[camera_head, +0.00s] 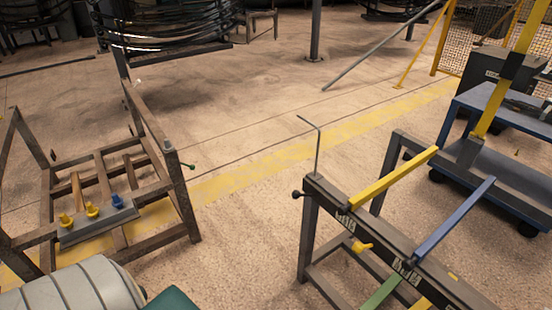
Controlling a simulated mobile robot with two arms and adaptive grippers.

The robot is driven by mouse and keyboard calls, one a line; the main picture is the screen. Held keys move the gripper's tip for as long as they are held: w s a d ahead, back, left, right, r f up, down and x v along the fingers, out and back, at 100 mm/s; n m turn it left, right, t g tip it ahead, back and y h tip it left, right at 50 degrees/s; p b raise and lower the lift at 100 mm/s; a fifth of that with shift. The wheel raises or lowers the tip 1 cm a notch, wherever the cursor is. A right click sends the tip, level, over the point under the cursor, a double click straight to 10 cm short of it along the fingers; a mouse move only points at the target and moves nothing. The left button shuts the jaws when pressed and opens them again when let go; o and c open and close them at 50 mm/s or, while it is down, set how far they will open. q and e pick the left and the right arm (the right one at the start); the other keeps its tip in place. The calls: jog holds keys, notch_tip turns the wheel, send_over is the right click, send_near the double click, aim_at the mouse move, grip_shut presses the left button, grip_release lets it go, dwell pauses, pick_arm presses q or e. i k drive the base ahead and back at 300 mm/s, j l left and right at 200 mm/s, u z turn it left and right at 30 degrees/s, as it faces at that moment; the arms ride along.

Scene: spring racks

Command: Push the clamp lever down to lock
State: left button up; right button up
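A dark metal rack (308,235) stands at the lower right. A short lever with a black ball knob (296,194) sticks out to the left from the end of its top bar. A thin bent rod (317,150) rises upright from the same end, its tip bent to the left. A yellow handle (362,246) sits on the side of the bar. I cannot tell for sure which of these is the clamp lever. Neither of my grippers is in view.
A brown rack (185,195) at left carries a grey plate with yellow and blue knobs. A yellow bar (394,178) and a blue bar (455,217) extend from the right rack. A blue cart (500,104) stands at far right. Open floor (245,235) lies between the racks.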

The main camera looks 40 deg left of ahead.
aim_at(296, 195)
jog(key=k+j+u, duration=0.1)
jog(key=u, duration=0.9)
